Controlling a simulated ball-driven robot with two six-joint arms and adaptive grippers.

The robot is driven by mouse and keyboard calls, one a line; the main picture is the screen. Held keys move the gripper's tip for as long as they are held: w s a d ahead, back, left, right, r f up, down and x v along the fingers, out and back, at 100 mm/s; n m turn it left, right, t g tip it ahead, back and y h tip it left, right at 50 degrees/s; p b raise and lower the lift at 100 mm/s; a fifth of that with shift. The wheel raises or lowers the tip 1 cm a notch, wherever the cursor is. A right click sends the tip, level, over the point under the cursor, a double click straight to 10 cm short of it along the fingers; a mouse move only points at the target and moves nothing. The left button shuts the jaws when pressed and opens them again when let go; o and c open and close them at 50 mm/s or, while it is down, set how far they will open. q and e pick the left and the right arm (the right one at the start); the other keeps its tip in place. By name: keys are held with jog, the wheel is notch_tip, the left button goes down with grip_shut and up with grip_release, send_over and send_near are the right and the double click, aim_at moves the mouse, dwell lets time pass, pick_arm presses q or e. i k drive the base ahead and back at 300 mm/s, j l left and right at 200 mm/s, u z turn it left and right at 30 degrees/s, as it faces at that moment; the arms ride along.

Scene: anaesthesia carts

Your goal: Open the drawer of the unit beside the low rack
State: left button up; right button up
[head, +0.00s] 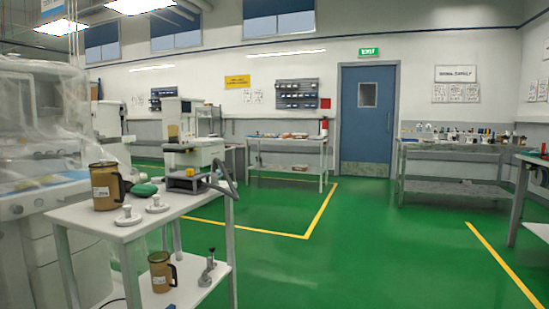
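A white anaesthesia unit (18,211) under clear plastic sheeting stands at the left edge, close to me. Drawer-like fronts (75,266) show low on it, partly hidden behind a white cart; they look shut, but I cannot be sure. The low white two-level cart (95,217) stands just right of the unit; I cannot tell if it is the low rack. A second white unit (207,150) stands further back, its lower part largely hidden. Neither of my grippers is in view.
Brown jugs (104,188), white discs (157,205) and a grey device (190,182) are on the cart. Benches stand at the back (288,141) and right (450,147), near a blue door (366,115). The green floor (370,240) in the middle is clear.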

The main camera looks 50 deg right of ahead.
aim_at(210, 153)
jog(key=z, duration=1.2)
